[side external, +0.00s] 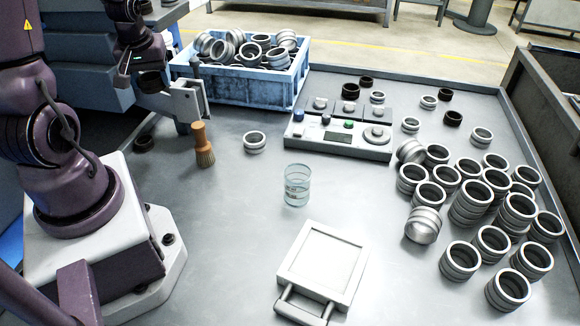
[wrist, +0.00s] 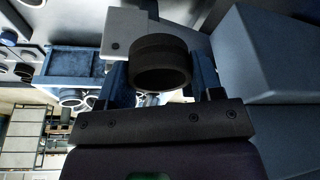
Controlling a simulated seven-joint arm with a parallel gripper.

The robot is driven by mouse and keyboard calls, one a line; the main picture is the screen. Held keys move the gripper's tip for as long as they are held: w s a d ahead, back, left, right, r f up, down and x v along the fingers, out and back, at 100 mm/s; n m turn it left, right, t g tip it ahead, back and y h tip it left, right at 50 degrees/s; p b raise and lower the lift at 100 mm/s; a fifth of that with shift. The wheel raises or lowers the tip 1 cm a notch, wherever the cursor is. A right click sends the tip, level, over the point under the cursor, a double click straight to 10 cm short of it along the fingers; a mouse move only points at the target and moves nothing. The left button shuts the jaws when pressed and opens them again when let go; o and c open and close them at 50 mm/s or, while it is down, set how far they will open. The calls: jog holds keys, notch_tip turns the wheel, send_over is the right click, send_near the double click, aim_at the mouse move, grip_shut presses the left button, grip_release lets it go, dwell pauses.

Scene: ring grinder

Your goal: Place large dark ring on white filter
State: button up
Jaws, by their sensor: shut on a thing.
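A dark ring (wrist: 160,66) sits between the two blue-grey fingers of my gripper (wrist: 160,82) in the wrist view, and the gripper is shut on it. In the side view my gripper (side external: 154,82) is at the upper left, beside the blue bin and behind a pale grey bracket. The bracket hides the fingertips, and I cannot make out the held ring there. A white square plate with a handle (side external: 322,262), seemingly the white filter, lies flat at the front centre of the table, well away from my gripper. No ring shows on it.
A pale bracket (side external: 187,101) and an orange-handled brush (side external: 203,146) stand near my gripper. A blue bin (side external: 262,88) holds metal rings. A glass (side external: 297,186) stands mid-table, with a control panel (side external: 338,138) behind. Several metal rings (side external: 461,258) crowd the right. Front left-centre is clear.

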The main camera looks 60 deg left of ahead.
jog(key=w+d+f+m+t, duration=0.15)
jog(key=w+d+m, duration=0.25)
jog(key=w+d, duration=0.5)
jog(key=m+g+h, duration=0.1)
jog(key=m+h, duration=0.5)
jog(key=m, duration=1.7)
send_over(328, 272)
notch_tip(328, 272, down, 5)
jog(key=shift+g, duration=0.25)
jog(key=shift+s+a+f, duration=0.1)
jog(key=shift+a+f, duration=0.05)
jog(key=shift+f, duration=1.85)
jog(key=shift+s+a+f, duration=0.1)
jog(key=shift+a+f, duration=0.05)
jog(key=shift+f, duration=1.8)
jog(key=o, duration=0.6)
jog(key=shift+f, duration=0.15)
jog(key=o, duration=0.4)
